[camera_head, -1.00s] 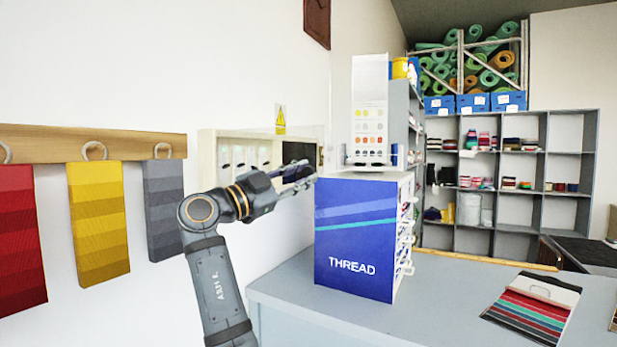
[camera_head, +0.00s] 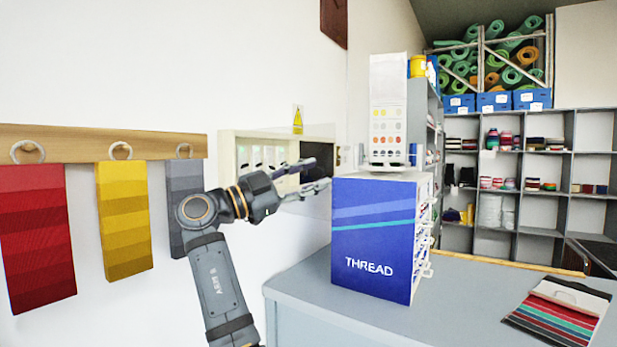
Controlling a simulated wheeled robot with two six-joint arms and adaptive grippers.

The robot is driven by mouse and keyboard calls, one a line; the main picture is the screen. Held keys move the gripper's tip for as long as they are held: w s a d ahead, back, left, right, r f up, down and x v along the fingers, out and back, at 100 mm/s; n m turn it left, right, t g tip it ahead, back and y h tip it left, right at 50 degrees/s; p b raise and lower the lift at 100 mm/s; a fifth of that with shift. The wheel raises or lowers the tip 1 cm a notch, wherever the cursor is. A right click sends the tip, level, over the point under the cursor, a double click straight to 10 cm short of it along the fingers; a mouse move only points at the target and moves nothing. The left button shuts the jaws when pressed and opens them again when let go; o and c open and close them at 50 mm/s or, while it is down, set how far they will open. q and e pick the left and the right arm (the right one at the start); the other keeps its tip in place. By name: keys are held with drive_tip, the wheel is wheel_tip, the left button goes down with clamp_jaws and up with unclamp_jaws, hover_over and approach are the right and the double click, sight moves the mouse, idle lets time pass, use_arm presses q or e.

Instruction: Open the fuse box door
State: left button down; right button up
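The fuse box (camera_head: 228,160) is a cream box on the white wall, in the middle left of the head view. A row of small dark switches shows in its front. A dark area lies at its right end, partly behind my fingers. I cannot make out the door's edge or how far it stands open. I cannot tell whether a finger touches the box.
A blue THREAD cabinet (camera_head: 372,240) stands on the grey counter (camera_head: 450,306), just right of my gripper, with a colour-card stand (camera_head: 387,110) on top. Red, yellow and grey swatches hang from a wooden rail (camera_head: 75,143) on the left. A yellow warning sign (camera_head: 297,120) is above the box.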

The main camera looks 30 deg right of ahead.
drive_tip(key=shift+a, duration=0.1)
drive_tip(key=v, duration=0.7)
drive_tip(key=shift+a+f, duration=0.1)
idle(0.4)
